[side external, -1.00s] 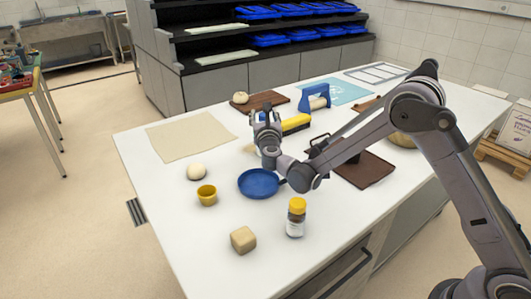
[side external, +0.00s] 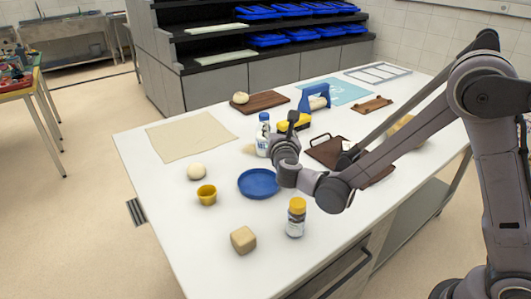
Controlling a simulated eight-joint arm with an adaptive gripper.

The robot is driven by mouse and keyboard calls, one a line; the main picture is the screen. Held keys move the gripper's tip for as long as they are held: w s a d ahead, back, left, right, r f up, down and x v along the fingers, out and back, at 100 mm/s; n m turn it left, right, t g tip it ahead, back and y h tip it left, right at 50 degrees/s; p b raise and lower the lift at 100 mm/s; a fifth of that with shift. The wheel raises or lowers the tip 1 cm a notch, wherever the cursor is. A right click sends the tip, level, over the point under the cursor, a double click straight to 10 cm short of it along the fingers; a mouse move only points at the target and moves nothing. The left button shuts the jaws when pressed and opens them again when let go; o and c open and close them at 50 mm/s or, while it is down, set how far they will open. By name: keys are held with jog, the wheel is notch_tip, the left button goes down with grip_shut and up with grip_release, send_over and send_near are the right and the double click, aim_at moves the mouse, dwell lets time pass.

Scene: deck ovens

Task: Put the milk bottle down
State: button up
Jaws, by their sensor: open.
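The milk bottle (side external: 262,137), white with a blue cap and blue markings, stands upright on the white worktop, just behind the blue round dish. My gripper (side external: 290,130) is just to the right of the bottle in the picture. Its jaws are open and empty. A narrow gap seems to show between the gripper and the bottle, though the fingertips are small and partly hidden by the wrist.
A blue dish (side external: 258,183), yellow cup (side external: 206,195), dough ball (side external: 196,171), beige block (side external: 243,240) and yellow-capped jar (side external: 296,217) stand nearer. A yellow-and-black object (side external: 302,124) lies behind my gripper; a brown tray (side external: 326,151) is to its right. A beige cloth (side external: 190,137) lies left.

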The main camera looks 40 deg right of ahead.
jog(key=s+d+m+g+y, duration=0.3)
jog(key=s+d+m+g, duration=0.25)
jog(key=s+m, duration=0.7)
jog(key=s+a+f+m+y, duration=0.1)
jog(key=s+a+m+y, duration=0.1)
jog(key=s+m, duration=0.5)
jog(key=s+a+f+m+g+y, duration=0.1)
jog(key=s+a+m+y, duration=0.1)
jog(key=s+m+y, duration=0.2)
jog(key=s+m, duration=0.2)
jog(key=s, duration=0.2)
jog(key=shift+m, duration=0.35)
